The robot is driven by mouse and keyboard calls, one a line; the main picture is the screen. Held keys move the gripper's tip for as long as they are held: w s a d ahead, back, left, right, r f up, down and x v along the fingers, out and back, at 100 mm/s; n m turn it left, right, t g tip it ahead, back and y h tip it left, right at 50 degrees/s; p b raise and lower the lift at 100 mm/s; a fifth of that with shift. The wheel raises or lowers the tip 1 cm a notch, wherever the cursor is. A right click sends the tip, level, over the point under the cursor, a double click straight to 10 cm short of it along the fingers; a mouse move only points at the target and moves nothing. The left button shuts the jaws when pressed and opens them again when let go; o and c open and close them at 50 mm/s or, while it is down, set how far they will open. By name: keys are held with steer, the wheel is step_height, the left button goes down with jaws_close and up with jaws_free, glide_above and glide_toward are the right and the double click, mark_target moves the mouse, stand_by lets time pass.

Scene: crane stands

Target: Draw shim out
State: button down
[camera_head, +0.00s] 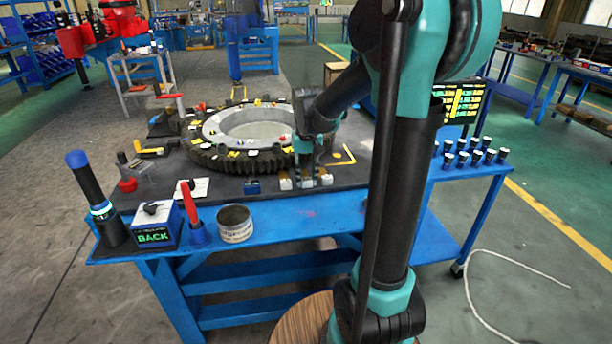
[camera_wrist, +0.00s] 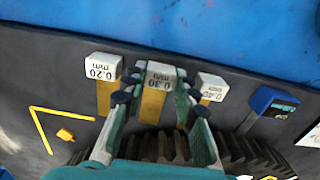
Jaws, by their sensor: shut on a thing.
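Three shims with pale labelled heads and yellow strips stand in a row at the gear ring's near edge. In the wrist view, the shim marked 0.30 mm (camera_wrist: 158,76) is in the middle, between the 0.20 mm shim (camera_wrist: 104,68) and the 0.40 mm shim (camera_wrist: 212,86). My gripper (camera_wrist: 154,98) has its teal fingers on both sides of the 0.30 mm shim and is shut on it. In the head view, my gripper (camera_head: 306,172) reaches down over the row. The lower end of the held strip is hidden.
The toothed gear ring (camera_head: 240,160) lies on the dark mat behind the shims. A blue block (camera_head: 252,187) sits beside the row. A tin (camera_head: 235,223), a BACK box (camera_head: 155,226) and a dark cylinder (camera_head: 90,190) stand at the front left. Several small cylinders (camera_head: 475,152) stand on the right.

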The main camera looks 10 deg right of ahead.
steer(key=shift+s, duration=0.15)
steer(key=c, duration=1.2)
jaws_free()
steer(key=shift+o, duration=0.2)
step_height(320, 180, up, 12)
